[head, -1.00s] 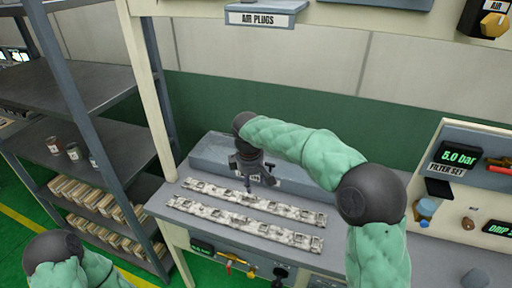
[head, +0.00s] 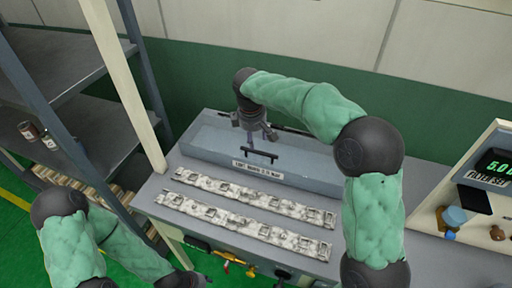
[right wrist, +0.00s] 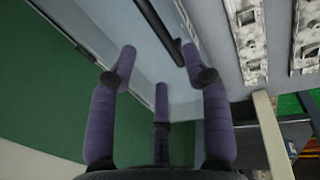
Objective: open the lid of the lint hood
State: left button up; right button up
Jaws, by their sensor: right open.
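The lint hood (head: 205,143) is a long grey-blue box at the back of the bench, with a white label on its front edge. Its lid looks shut. A black bar handle (head: 260,155) stands on the lid near the label. My right gripper (head: 264,136) is open just above and behind the handle, pointing down. In the right wrist view, the handle (right wrist: 157,25) lies beyond the open fingers (right wrist: 159,60), apart from them as far as I can tell.
Two mottled trim strips (head: 245,208) lie on the bench (head: 425,250) in front of the hood. A shelf rack (head: 75,90) with a cream post stands at the left. A panel with a green display (head: 495,165) and knobs stands at the right.

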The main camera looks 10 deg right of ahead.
jog(key=f, duration=0.2)
jog(key=f+b, duration=0.1)
jog(key=f, duration=0.1)
jog(key=w+f, duration=0.1)
jog(key=f, duration=0.1)
jog(key=shift+d+f, duration=0.2)
jog(key=shift+d, duration=0.15)
grip_shut()
